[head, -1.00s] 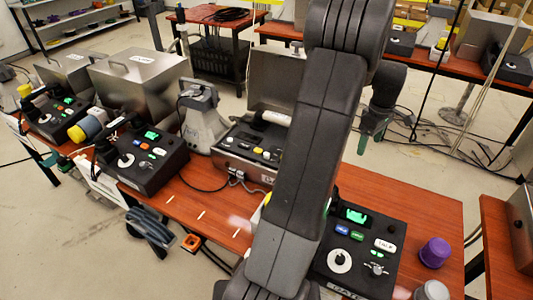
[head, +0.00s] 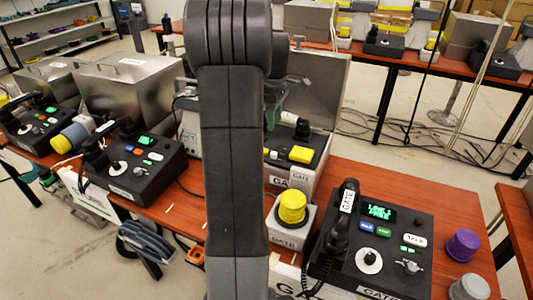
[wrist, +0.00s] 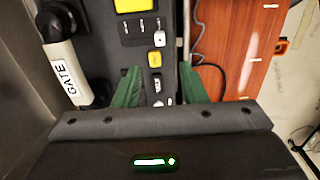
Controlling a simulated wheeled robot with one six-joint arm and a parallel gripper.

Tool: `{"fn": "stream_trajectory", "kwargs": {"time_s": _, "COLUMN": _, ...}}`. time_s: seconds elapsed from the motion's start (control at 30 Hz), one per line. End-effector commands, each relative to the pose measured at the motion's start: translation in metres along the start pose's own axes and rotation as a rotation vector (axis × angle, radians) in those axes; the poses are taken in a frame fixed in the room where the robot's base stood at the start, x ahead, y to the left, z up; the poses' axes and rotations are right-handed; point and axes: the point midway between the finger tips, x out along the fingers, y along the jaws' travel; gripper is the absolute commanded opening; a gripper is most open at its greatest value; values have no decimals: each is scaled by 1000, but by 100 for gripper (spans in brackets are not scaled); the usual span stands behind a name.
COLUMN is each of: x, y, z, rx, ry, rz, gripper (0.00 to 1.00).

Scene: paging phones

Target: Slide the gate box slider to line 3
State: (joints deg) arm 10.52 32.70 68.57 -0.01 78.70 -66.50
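The gate box (head: 318,160) stands on the red-brown table in the head view, partly hidden behind my arm. A white handset marked GATE (wrist: 68,75) lies at the panel's left. My gripper (wrist: 158,72) is open over the panel, green fingers apart with nothing between them. In the head view it is mostly hidden by my arm.
Right of the gate box stand a yellow button on a GATE block (head: 292,208) and a black phone console (head: 370,245) with a green display. Purple (head: 462,245) and grey knobs stand beyond. An upright metal lid (head: 318,85) rises behind the gate box. Other consoles are at left.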

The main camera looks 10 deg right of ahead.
Motion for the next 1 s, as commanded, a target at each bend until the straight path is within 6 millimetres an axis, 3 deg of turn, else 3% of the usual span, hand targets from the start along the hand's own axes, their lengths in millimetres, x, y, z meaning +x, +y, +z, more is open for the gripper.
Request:
{"fn": "stream_trajectory", "kwargs": {"time_s": 0.3, "x": 70, "y": -1, "z": 1, "rx": 0, "ry": -2, "rz": -5, "gripper": 38}}
{"fn": "stream_trajectory", "kwargs": {"time_s": 0.5, "x": 103, "y": -1, "z": 1, "rx": 0, "ry": -1, "rz": -3, "gripper": 38}}
{"fn": "stream_trajectory", "kwargs": {"time_s": 0.7, "x": 119, "y": 0, "z": 1, "rx": 0, "ry": 0, "rz": -1, "gripper": 38}}
{"fn": "stream_trajectory", "kwargs": {"time_s": 1.0, "x": 122, "y": 0, "z": 1, "rx": 0, "ry": 0, "rz": -1, "gripper": 38}}
